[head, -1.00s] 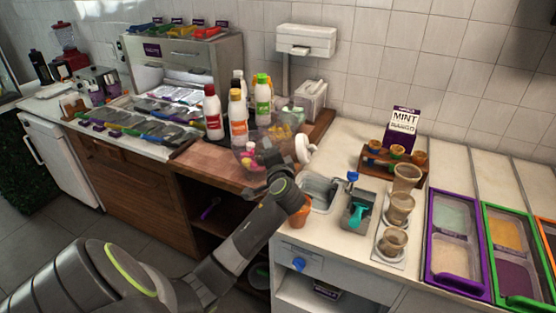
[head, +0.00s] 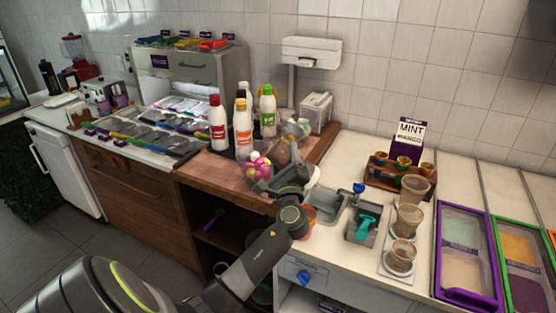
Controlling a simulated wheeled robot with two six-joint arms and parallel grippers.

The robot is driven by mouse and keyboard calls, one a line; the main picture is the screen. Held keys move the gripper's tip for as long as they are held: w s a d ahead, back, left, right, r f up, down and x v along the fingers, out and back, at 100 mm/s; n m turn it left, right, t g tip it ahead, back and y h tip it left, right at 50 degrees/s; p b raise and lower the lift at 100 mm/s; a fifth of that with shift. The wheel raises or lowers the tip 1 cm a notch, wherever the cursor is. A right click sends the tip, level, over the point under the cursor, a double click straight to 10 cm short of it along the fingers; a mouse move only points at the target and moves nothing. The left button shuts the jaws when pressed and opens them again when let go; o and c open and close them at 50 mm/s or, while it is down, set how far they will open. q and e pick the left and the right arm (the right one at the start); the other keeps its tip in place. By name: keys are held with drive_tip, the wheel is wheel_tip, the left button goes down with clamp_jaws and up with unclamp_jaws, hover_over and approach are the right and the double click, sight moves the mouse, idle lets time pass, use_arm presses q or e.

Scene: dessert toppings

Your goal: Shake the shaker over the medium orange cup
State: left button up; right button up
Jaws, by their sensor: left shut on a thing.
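My left gripper (head: 297,182) is above the counter edge, left of the small sink. It is shut on the shaker, whose white end (head: 314,174) shows just right of the fingers. The rest of the shaker is mostly hidden by the gripper. An orange cup (head: 311,214) stands on the counter below the gripper, partly hidden behind my left wrist. The shaker is above the cup and apart from it. My right gripper is out of view.
Sauce bottles (head: 242,130) and a clear bowl of colourful toppings (head: 258,172) stand left of the gripper. A sink (head: 329,203), stacked brown cups (head: 409,218) and a purple-framed tray (head: 439,270) are to the right.

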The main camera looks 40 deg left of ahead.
use_arm(q)
drive_tip(key=d+m, duration=0.1)
drive_tip(key=m, duration=0.1)
drive_tip(key=w+d+f+m+t+h+b, duration=0.1)
drive_tip(key=m, duration=0.1)
drive_tip(key=m+t, duration=0.1)
drive_tip(key=shift+w+d+f+m+b, duration=0.25)
drive_tip(key=shift+d+f+m+b, duration=0.05)
drive_tip(key=shift+d+f+m, duration=0.1)
drive_tip(key=shift+d+r+t+h+p, duration=0.1)
drive_tip(key=shift+r+t+h+p, duration=0.2)
drive_tip(key=shift+r+t+p, duration=0.15)
wheel_tip(320, 180, up, 7)
drive_tip(key=p, duration=0.5)
drive_tip(key=shift+f+p, duration=0.2)
drive_tip(key=shift+p, duration=0.2)
wheel_tip(320, 180, down, 7)
drive_tip(key=b, duration=0.7)
drive_tip(key=shift+f, duration=0.15)
drive_tip(key=shift+r+p, duration=3.5)
drive_tip(key=shift+r, duration=0.3)
drive_tip(key=shift+f, duration=0.15)
